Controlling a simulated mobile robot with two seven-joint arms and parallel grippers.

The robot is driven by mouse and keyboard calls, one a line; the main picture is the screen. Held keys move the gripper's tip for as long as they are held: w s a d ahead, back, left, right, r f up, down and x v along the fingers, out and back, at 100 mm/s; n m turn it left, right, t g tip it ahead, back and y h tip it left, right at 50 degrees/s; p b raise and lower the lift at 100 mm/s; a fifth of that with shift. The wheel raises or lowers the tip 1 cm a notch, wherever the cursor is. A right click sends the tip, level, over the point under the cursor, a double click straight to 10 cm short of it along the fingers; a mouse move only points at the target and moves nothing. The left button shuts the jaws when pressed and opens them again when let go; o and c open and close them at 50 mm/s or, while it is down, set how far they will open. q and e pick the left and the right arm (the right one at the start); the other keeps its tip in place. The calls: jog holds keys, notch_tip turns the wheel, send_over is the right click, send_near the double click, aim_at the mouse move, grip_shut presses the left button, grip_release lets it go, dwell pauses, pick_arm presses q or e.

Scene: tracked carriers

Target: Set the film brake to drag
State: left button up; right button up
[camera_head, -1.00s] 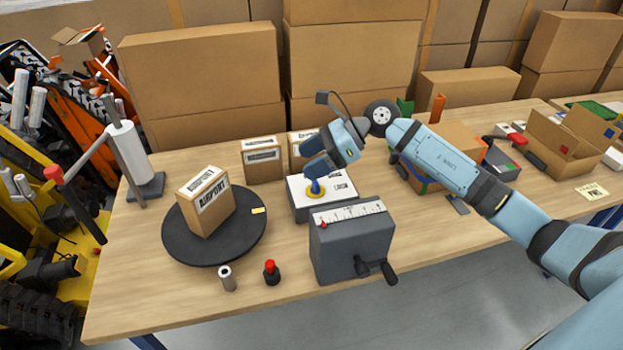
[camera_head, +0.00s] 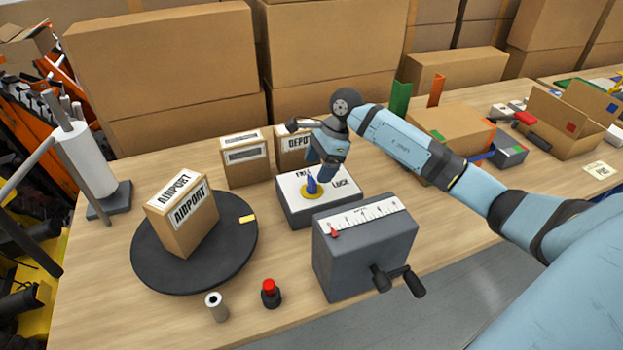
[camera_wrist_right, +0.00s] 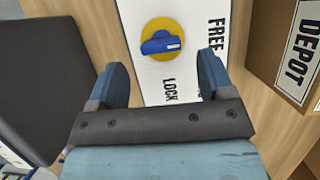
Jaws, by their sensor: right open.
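The film brake is a box with a white top (camera_head: 290,190) lettered FREE and LOCK; other lettering is partly hidden. On it a blue knob (camera_head: 312,186) sits on a yellow disc. In the right wrist view the knob (camera_wrist_right: 160,43) lies crosswise, its white-marked end toward the FREE side. My right gripper (camera_head: 322,168) is open and empty, just above the knob. In the wrist view its fingers (camera_wrist_right: 163,68) are spread to either side, with the knob a little beyond the tips, apart from both. My left gripper is not in view.
A grey crank box (camera_head: 365,250) with a scale and red pointer stands in front of the brake. A black turntable (camera_head: 190,277) with an AIRPORT carton (camera_head: 183,225) is at left. A DEPOT carton (camera_head: 294,150) stands close behind the brake. A red-topped button (camera_head: 270,293) is at front.

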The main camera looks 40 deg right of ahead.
aim_at(313, 178)
jog(key=x, duration=0.5)
jog(key=c, duration=0.9)
